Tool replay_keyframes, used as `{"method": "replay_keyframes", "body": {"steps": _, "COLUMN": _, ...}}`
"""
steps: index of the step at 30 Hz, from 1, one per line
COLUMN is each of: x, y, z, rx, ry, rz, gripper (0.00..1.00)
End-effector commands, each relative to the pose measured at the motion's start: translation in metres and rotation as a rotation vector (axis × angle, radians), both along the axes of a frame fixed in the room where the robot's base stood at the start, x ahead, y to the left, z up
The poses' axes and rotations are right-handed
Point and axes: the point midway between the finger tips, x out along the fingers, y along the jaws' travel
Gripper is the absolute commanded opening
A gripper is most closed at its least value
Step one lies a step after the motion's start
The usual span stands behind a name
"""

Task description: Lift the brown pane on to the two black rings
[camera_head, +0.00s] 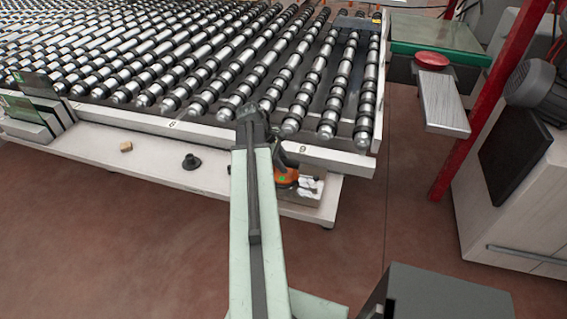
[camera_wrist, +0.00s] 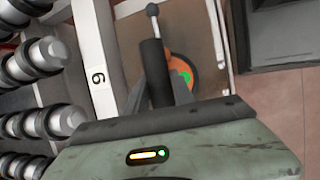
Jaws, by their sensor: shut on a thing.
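My gripper (camera_wrist: 158,90) is shut on an upright black handle (camera_wrist: 152,60) in the wrist view. A thin lever with a pale ball knob (camera_wrist: 153,9) sticks out past the handle. Behind it is an orange disc with a green spot (camera_wrist: 184,74); it also shows beside my arm's end in the head view (camera_head: 287,177). A flat brownish surface (camera_wrist: 203,32) lies behind the disc; I cannot tell whether it is the brown pane. Many black rings sit on the steel rollers (camera_head: 290,120); I cannot tell which two are meant. My arm hides the gripper's fingers in the head view.
A white shelf (camera_head: 85,137) runs below the rollers, with a small tan block (camera_head: 126,146) and a black cup-shaped piece (camera_head: 190,161). A red post (camera_head: 480,110) and a pale cabinet (camera_head: 510,185) stand at right.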

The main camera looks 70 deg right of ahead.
Motion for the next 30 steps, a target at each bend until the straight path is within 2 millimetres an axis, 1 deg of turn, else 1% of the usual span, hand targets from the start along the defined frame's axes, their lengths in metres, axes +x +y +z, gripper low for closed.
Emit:
{"method": "replay_keyframes", "body": {"steps": 14, "x": -0.0012, "y": -0.0005, "z": -0.0061, "rx": 0.000, "ry": 0.002, "rz": -0.001, "gripper": 0.00}}
{"method": "replay_keyframes", "body": {"steps": 15, "x": -0.0012, "y": -0.0005, "z": -0.0058, "rx": 0.000, "ry": 0.002, "rz": -0.001, "gripper": 0.34}}
{"method": "replay_keyframes", "body": {"steps": 17, "x": -0.0012, "y": -0.0005, "z": -0.0055, "rx": 0.000, "ry": 0.002, "rz": -0.001, "gripper": 0.51}}
{"method": "replay_keyframes", "body": {"steps": 18, "x": -0.0011, "y": -0.0005, "z": -0.0055, "rx": 0.000, "ry": 0.002, "rz": -0.001, "gripper": 0.54}}
{"method": "replay_keyframes", "body": {"steps": 26, "x": -0.0005, "y": -0.0001, "z": -0.0063, "rx": 0.001, "ry": -0.001, "rz": -0.001, "gripper": 0.54}}
{"method": "replay_keyframes", "body": {"steps": 30, "x": 0.0012, "y": 0.0007, "z": 0.0008, "rx": 0.001, "ry": 0.000, "rz": -0.001, "gripper": 0.54}}
